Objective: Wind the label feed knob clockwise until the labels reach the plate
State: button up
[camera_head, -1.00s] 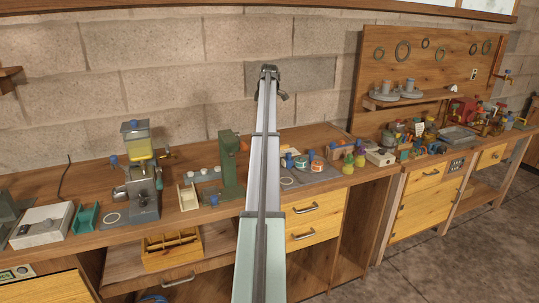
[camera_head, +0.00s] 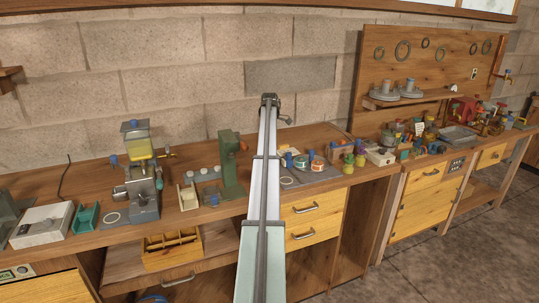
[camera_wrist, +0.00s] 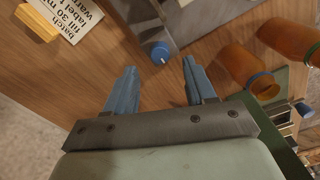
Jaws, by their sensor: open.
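A blue round knob (camera_wrist: 160,52) with a pale mark sits at the edge of a grey metal device (camera_wrist: 205,12) in the wrist view. My gripper (camera_wrist: 160,68) is open and empty. Its two blue fingers are apart, and the knob appears in line with the gap between them, just past the tips. I cannot tell how far off the knob is. In the head view my gripper (camera_head: 283,119) is small, at the far end of my arm above the bench. I cannot make out the labels or the plate they run to.
Amber bottles (camera_wrist: 282,38) lie or stand close to the right finger in the wrist view. A printed note (camera_wrist: 72,22) and a yellow block (camera_wrist: 36,22) are at upper left. A green press (camera_head: 230,165) stands left of my arm.

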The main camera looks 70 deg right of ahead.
jog(key=shift+f, duration=2.45)
grip_shut()
